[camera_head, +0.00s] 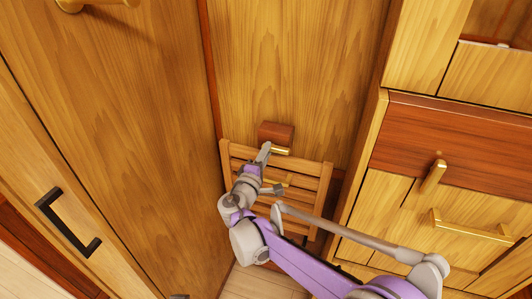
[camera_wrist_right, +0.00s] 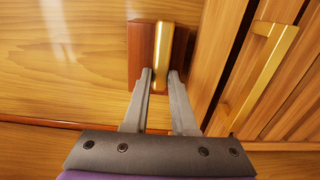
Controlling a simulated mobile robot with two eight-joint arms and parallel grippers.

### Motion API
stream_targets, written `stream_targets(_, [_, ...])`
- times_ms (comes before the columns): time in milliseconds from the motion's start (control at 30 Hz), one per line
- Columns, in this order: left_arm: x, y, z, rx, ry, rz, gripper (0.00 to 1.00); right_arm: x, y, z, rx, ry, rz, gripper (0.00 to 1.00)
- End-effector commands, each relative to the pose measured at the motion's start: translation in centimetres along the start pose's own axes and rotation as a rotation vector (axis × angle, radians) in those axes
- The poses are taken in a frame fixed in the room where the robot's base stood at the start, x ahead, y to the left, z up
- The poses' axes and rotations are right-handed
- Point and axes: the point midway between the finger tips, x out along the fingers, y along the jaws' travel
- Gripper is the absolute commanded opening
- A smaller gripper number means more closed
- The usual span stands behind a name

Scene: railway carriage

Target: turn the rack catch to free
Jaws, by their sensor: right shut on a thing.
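The rack catch is a brass lever (camera_head: 281,150) on a red-brown wooden block (camera_head: 276,133) fixed to the panelled wall, just above the slatted wooden rack (camera_head: 312,197). In the head view the lever lies roughly level along the block's lower edge. In the right wrist view the lever (camera_wrist_right: 160,50) runs up and down the picture on the block (camera_wrist_right: 139,45). My right gripper (camera_head: 266,149) is at the catch, its fingertips (camera_wrist_right: 160,76) on either side of the lever's near end, shut on it. My left gripper is not in view.
The rack stands upright against the wall and carries a brass bar (camera_wrist_right: 265,78). A tall wooden door with a black handle (camera_head: 68,222) is on the left. A cabinet with a brass catch (camera_head: 433,177) and brass handle (camera_head: 470,228) is on the right.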

Motion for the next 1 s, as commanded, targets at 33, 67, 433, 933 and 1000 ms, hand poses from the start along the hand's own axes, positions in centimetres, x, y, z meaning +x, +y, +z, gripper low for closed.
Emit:
stream_targets(33, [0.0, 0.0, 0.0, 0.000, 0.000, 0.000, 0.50, 0.0, 0.0, 0.0, -0.002, 0.000, -0.001, 0.00])
stream_targets(67, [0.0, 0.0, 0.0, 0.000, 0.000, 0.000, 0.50, 0.0, -0.1, 0.0, -0.002, 0.000, -0.001, 0.00])
stream_targets(433, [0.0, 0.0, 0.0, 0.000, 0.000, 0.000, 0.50, 0.0, 0.0, 0.0, -0.001, 0.000, 0.000, 0.50])
stream_targets(933, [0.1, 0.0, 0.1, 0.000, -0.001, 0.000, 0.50, -1.9, 0.0, -0.1, -0.001, 0.003, 0.000, 0.55])
stream_targets(1000, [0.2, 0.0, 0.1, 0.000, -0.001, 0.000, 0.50, -3.3, 0.0, -0.1, -0.001, 0.003, 0.000, 0.55])
